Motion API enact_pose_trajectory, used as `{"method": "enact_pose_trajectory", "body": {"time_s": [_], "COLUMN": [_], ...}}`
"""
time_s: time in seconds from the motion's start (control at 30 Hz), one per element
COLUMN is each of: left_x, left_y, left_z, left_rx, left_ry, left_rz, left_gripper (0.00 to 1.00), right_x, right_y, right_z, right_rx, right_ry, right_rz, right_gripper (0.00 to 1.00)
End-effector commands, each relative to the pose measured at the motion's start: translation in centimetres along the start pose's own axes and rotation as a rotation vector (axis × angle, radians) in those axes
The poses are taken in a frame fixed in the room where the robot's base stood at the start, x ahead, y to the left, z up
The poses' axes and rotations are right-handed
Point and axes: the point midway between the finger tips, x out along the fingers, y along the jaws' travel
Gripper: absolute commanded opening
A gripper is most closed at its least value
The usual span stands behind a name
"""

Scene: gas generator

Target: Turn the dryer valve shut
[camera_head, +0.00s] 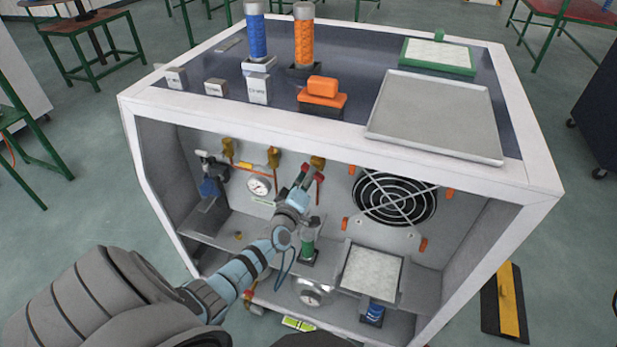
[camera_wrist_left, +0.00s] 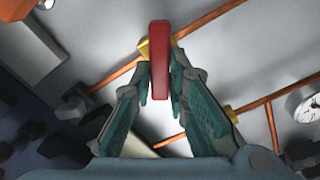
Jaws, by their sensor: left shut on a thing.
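A red valve handle (camera_wrist_left: 159,60) stands between the fingers of my left gripper (camera_wrist_left: 158,95) in the left wrist view, with a yellow brass fitting (camera_wrist_left: 144,48) behind it. The fingers are shut on the handle. In the head view my left gripper (camera_head: 307,180) reaches inside the open cabinet, below a brass valve (camera_head: 317,162) on the back wall. Red shows beside the fingers there, but the gripper hides most of the handle. I cannot read a label naming this valve. My right gripper is not in view.
The white cabinet (camera_head: 545,193) frames the space around my arm. A round gauge (camera_head: 259,186) and brass fittings are left of the gripper. A fan grille (camera_head: 395,198) is to the right. A green-and-dark cylinder (camera_head: 308,243) and a light square pad (camera_head: 372,270) stand below.

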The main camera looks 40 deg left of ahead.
Motion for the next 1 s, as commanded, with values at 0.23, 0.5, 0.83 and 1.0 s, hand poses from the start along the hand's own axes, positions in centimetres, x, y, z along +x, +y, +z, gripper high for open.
{"method": "enact_pose_trajectory", "body": {"time_s": [0.23, 0.5, 0.83, 1.0], "left_x": [0.0, -0.1, -0.1, -0.1], "left_y": [-0.3, -0.5, -0.5, -0.5], "left_z": [0.1, 0.2, 0.2, 0.2], "left_rx": [-0.225, -0.428, -0.555, -0.574], "left_ry": [-0.001, -0.001, -0.001, -0.001], "left_rz": [-0.001, -0.001, -0.002, -0.003], "left_gripper": [0.0, 0.0, 0.0, 0.0], "right_x": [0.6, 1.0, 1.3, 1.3], "right_y": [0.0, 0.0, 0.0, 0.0], "right_z": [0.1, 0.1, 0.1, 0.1], "right_rx": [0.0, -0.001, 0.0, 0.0], "right_ry": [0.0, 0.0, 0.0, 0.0], "right_rz": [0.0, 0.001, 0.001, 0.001], "right_gripper": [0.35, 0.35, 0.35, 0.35]}}
